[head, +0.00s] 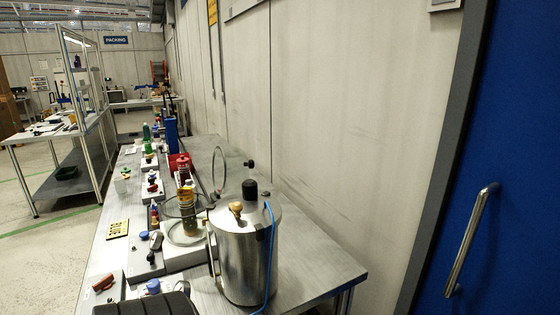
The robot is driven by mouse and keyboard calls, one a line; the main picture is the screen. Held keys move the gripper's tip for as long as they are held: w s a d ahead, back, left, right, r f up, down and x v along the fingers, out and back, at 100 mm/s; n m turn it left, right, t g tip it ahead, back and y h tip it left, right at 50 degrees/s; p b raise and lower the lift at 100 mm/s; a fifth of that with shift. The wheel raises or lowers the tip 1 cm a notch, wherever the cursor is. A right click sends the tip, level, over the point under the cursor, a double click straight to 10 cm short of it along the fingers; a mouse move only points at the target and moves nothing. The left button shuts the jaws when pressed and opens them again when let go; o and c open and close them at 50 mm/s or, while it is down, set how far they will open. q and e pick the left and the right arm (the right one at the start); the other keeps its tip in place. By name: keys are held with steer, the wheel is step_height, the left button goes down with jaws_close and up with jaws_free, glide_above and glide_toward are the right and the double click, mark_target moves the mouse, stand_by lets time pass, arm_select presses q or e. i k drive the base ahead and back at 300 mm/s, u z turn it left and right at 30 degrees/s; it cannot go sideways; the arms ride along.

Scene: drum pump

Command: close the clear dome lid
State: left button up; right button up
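The clear dome lid (219,170) appears to stand open, tipped up on edge. I see its thin grey rim as an upright ring, with a dark knob (249,164) out to its right. The dome wall itself is too clear to make out. Below and left of it is a round clear vessel (172,222) on a white base (184,258), with a yellowish cylinder (187,202) at it; I cannot tell whether that is inside or behind. The steel drum partly hides the base. Neither of my grippers is in view.
A steel drum (245,265) with a black cap, brass knob and blue hose stands at the bench's front. Several small devices line the bench's left side. A red container (179,162) stands farther back. The bench top (310,262) right of the drum is clear, beside the wall.

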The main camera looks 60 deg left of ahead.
mark_target(251, 163)
steer(key=i, duration=1.1)
steer(key=u, duration=2.75)
steer(key=k, duration=0.5)
steer(key=u, duration=0.65)
steer(key=i, duration=0.8)
steer(key=u, duration=0.05)
